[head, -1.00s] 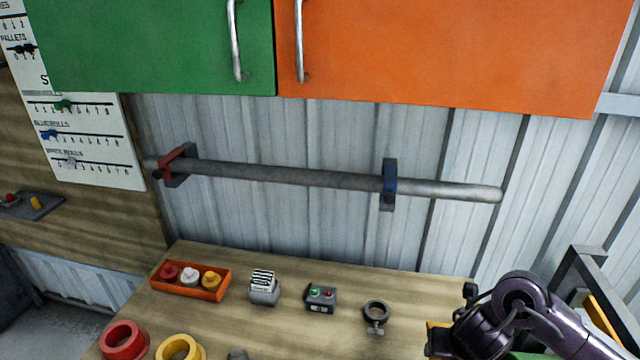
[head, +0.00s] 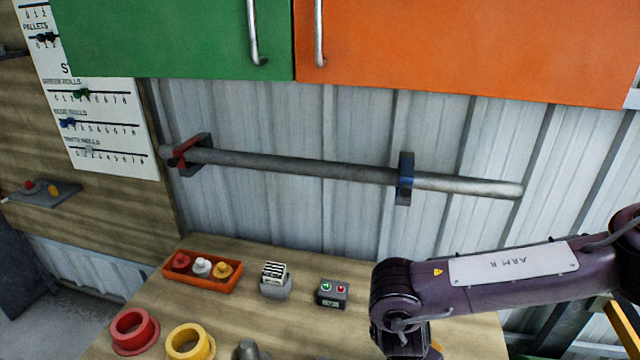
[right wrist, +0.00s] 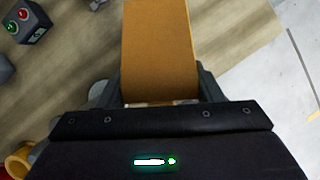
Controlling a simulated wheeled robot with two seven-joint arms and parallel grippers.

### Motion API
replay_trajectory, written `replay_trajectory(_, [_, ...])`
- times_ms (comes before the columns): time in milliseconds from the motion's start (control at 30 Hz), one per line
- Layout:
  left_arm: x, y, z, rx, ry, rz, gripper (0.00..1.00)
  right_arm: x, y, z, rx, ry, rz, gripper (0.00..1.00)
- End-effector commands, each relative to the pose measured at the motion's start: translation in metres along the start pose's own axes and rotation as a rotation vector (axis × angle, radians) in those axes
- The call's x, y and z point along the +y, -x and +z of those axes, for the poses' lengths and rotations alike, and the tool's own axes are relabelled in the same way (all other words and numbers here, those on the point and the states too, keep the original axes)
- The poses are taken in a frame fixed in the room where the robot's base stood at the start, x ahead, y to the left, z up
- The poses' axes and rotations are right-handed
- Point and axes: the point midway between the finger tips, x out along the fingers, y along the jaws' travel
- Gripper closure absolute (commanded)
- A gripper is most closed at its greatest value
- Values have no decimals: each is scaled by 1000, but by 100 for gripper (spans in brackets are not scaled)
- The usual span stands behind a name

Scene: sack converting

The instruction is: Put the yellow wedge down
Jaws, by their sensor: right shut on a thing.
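The yellow wedge (right wrist: 160,45) shows in the right wrist view as an orange-yellow block between the two dark fingers of my right gripper (right wrist: 159,88). The gripper is shut on it. Wooden tabletop lies behind the wedge in that view; whether the wedge touches it I cannot tell. In the head view my right arm reaches in from the right over the table's right part, and its gripper is below the picture's lower edge. My left gripper is in no view.
On the wooden table (head: 300,335) stand an orange tray (head: 203,282) of knobs, a label block (head: 275,279), a button box (head: 332,292), a red ring (head: 134,331) and a yellow ring (head: 190,343). Pale floor (right wrist: 285,65) lies past the table's edge.

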Motion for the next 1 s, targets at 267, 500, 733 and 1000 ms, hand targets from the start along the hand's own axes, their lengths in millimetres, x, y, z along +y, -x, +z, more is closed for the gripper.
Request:
replay_trajectory(267, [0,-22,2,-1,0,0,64,14,11,-44,-3,-484,-199,70])
replay_trajectory(500, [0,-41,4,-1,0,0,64,-4,14,-57,3,-1101,-455,70])
replay_trajectory(733, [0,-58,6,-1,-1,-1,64,-37,17,-41,12,-1742,-728,70])
replay_trajectory(1000, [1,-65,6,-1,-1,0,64,-56,24,-22,9,-2120,-882,70])
